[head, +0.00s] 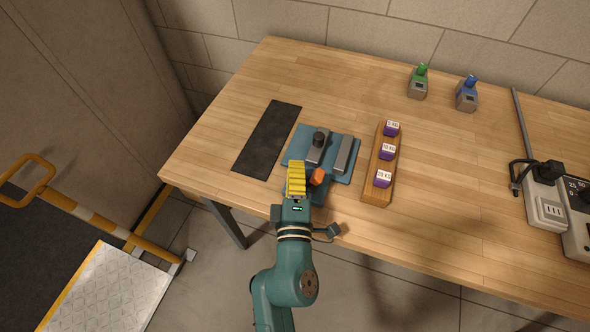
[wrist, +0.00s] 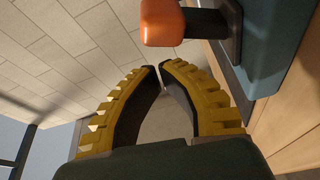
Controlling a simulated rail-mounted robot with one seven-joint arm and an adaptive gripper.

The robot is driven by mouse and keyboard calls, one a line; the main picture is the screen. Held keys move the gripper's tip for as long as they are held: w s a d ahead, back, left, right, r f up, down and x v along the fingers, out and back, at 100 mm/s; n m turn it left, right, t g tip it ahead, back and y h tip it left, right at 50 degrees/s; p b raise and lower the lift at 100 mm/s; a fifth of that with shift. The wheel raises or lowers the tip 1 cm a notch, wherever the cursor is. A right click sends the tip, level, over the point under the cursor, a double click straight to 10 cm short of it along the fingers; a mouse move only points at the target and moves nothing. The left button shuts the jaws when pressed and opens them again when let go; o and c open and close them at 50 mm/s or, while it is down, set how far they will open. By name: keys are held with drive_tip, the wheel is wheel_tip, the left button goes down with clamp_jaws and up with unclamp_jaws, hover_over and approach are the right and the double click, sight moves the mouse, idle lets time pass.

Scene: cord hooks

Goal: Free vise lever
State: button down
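The vise has a teal base (head: 348,146) with grey jaws and a black knob (head: 319,138), near the table's front edge. Its lever has an orange end (head: 318,176) on the near side. The orange end also shows at the top of the wrist view (wrist: 162,22), on a dark stem beside a teal body (wrist: 279,45). My gripper (head: 296,167) has yellow fingers and is just left of the orange end in the head view. In the wrist view its fingertips (wrist: 160,67) come together with nothing seen between them. The orange end lies beyond the tips, apart from them.
A black mat (head: 267,139) lies left of the vise. A wooden rack (head: 374,185) with purple-and-white weight blocks stands close to its right. Green (head: 418,83) and blue (head: 467,94) topped devices stand at the back. Power boxes (head: 546,204) and a cord are at far right.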

drive_tip(key=s+a+b, duration=0.1)
drive_tip(key=s+a, duration=0.3)
drive_tip(key=s, duration=0.4)
drive_tip(key=shift+s, duration=0.3)
